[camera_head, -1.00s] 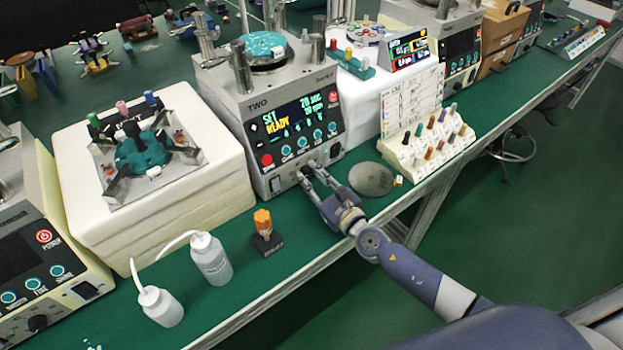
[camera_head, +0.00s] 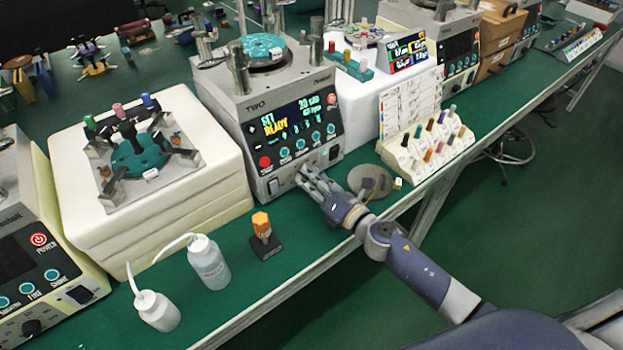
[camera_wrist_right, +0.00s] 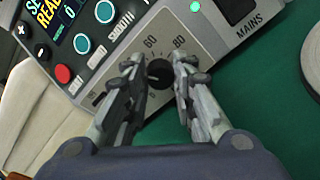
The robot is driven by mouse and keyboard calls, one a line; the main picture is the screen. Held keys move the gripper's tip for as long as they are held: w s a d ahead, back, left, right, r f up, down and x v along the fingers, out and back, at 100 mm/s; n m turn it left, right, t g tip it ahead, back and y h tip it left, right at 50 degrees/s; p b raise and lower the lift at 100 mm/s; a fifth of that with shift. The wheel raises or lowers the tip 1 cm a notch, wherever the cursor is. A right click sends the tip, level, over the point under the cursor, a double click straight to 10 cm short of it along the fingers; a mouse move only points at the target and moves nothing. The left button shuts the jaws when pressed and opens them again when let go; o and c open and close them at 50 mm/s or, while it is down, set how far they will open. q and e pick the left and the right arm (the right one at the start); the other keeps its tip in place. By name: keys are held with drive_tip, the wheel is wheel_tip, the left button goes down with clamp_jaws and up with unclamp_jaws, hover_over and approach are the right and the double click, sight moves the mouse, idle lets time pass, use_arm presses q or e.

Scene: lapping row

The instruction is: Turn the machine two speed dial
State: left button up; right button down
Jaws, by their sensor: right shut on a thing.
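Machine two (camera_head: 283,110) is a grey box marked TWO with a lit screen reading SET READY. Its black speed dial (camera_wrist_right: 158,74) shows in the right wrist view, on the lower front panel by a scale with 60 and 80. My right gripper (camera_head: 306,176) reaches the lower front of the machine; in the right wrist view (camera_wrist_right: 160,78) its two fingers stand on either side of the dial, shut on it. The head view hides the dial behind the fingers. My left gripper is not in view.
A grey round disc (camera_head: 366,180) lies right of the gripper. A rack of coloured pegs (camera_head: 430,150) stands further right. An orange-topped piece (camera_head: 265,238) and two white bottles (camera_head: 208,262) stand on the green bench at front left.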

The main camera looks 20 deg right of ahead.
drive_tip(key=m, duration=0.5)
drive_tip(key=shift+d+f+y, duration=0.1)
drive_tip(key=shift+y, duration=0.3)
drive_tip(key=shift+m+p, duration=0.35)
drive_tip(key=shift+m, duration=1.85)
drive_tip(key=shift+f, duration=0.1)
drive_tip(key=c, duration=1.3)
unclamp_jaws()
drive_tip(key=v, duration=1.2)
drive_tip(key=shift+d+f, duration=0.1)
drive_tip(key=shift+d, duration=0.05)
